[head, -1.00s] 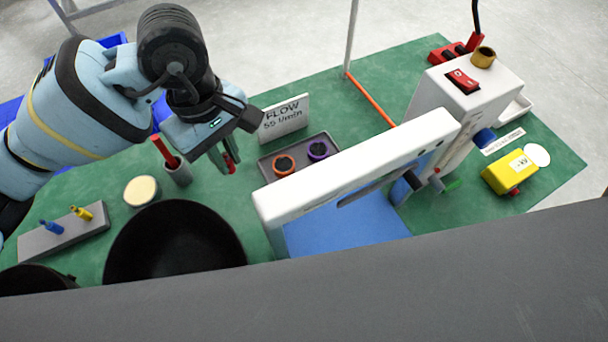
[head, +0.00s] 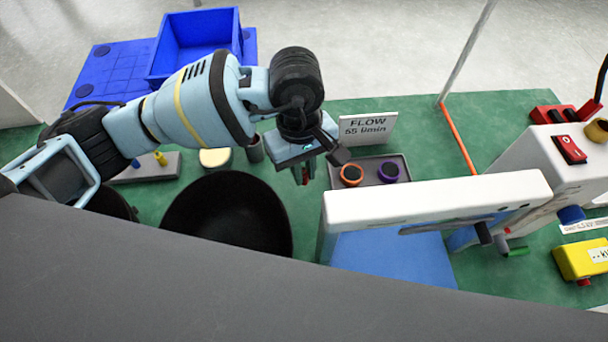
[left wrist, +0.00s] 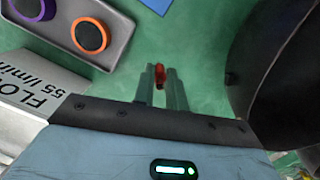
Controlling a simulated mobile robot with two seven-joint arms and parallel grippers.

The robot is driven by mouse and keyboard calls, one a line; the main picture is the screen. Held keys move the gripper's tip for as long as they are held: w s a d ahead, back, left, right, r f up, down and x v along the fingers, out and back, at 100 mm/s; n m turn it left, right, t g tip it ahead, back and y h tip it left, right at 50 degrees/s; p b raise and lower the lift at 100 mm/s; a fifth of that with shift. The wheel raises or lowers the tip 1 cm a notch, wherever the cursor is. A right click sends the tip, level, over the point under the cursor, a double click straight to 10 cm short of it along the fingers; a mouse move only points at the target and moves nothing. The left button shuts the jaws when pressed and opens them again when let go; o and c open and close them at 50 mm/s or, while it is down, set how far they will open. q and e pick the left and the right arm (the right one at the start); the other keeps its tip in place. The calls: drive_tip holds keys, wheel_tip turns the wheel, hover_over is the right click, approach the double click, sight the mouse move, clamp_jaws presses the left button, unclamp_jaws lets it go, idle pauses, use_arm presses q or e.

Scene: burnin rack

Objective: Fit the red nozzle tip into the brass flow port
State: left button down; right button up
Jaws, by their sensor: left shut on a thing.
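My left gripper (head: 303,178) points down over the green bench, just left of the small grey tray. Its fingers are shut on the red nozzle tip, which shows between them in the left wrist view (left wrist: 160,76); in the head view only a sliver of red is seen, mostly hidden by the fingers. A brass-coloured ring (head: 597,130), which looks like the flow port, sits on top of the white housing (head: 535,152) at the far right, well away from the gripper. My right gripper is not in view.
The grey tray (head: 371,182) holds an orange ring (head: 351,173) and a purple ring (head: 389,171). A FLOW sign (head: 367,129) stands behind it. A white arm (head: 436,202) spans a blue surface. A black bowl (head: 228,215) is left, and an orange rod (head: 459,139) lies behind.

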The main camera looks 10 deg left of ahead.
use_arm(q)
drive_tip(key=shift+f, duration=1.5)
drive_tip(key=shift+f, duration=0.2)
drive_tip(key=c, duration=1.4)
unclamp_jaws()
drive_tip(key=shift+c, duration=0.2)
drive_tip(key=shift+r, duration=0.1)
